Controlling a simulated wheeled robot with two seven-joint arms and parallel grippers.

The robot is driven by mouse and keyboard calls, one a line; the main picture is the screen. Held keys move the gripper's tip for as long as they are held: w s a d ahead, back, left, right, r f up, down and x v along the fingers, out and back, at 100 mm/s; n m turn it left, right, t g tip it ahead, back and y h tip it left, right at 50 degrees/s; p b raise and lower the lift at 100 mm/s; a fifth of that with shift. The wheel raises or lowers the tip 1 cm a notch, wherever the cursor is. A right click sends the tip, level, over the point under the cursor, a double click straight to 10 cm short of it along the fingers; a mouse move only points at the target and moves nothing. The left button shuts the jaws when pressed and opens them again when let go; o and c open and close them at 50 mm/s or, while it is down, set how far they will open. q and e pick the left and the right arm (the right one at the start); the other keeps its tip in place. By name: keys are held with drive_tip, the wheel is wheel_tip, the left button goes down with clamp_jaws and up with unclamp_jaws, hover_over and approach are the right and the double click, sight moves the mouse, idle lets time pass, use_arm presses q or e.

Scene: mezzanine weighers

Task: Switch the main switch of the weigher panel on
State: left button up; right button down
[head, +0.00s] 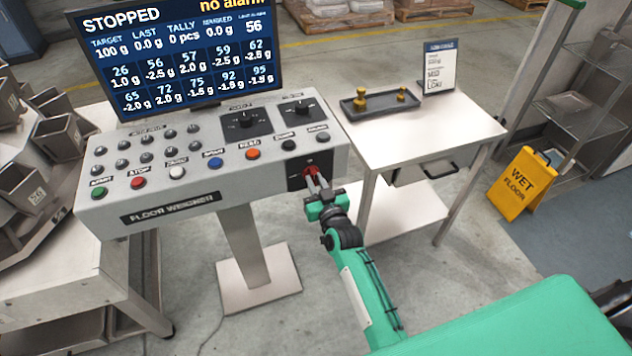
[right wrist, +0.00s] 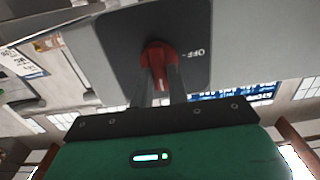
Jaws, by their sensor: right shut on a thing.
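The weigher panel (head: 112,209) is a grey sloped console on a post, with a screen (head: 180,50) above it reading STOPPED. The red main switch (head: 310,171) sits on a black plate at the panel's lower right front. My right gripper (head: 314,182) is at the switch with its fingers shut on the red knob. In the right wrist view the red knob (right wrist: 158,54) is between the two fingertips (right wrist: 158,75), and the word OFF shows on the dark plate (right wrist: 188,25) beside it. My left gripper is not in view.
A white side table (head: 430,125) to the right bears a dark tray (head: 375,108) with small brass weights and a sign (head: 438,68). A yellow wet floor sign (head: 511,185) stands further right. Metal bins (head: 62,137) are at the left.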

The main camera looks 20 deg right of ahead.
drive_tip(key=c, duration=1.4)
unclamp_jaws()
drive_tip(key=shift+o, duration=0.2)
drive_tip(key=s+b, duration=0.2)
drive_tip(key=s, duration=1.1)
drive_tip(key=shift+s+d+b, duration=0.25)
drive_tip(key=shift+s+b, duration=0.1)
drive_tip(key=shift+s, duration=0.05)
